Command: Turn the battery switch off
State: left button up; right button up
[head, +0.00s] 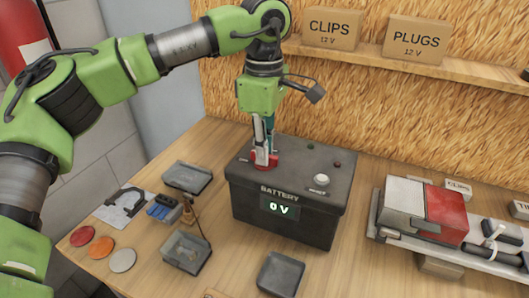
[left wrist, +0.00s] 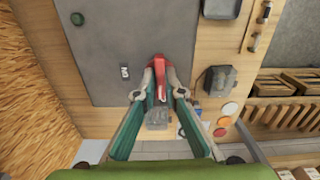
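The black battery box (head: 245,185) stands on the wooden bench, with BATTERY on its front and a display (head: 279,208) reading 0 V. The red battery switch (head: 262,161) is on the left part of its lid. In the left wrist view its red lever (left wrist: 160,68) stands between my fingertips, which appear to touch it on both sides. My left gripper (head: 264,150) points down from above, and it also shows in the left wrist view (left wrist: 160,88). The fingers hide part of the switch. My right gripper is out of view.
A white button (head: 321,180) and small lamps are on the lid. Small black trays (head: 280,274) and coloured discs (head: 101,248) lie in front and left. A red-and-white unit (head: 422,210) stands right. CLIPS and PLUGS boxes (head: 416,39) sit on the shelf behind.

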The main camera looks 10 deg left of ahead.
pick_arm(q)
jog(key=o, duration=0.4)
jog(key=shift+r+p, duration=2.4)
jog(key=shift+r, duration=0.6)
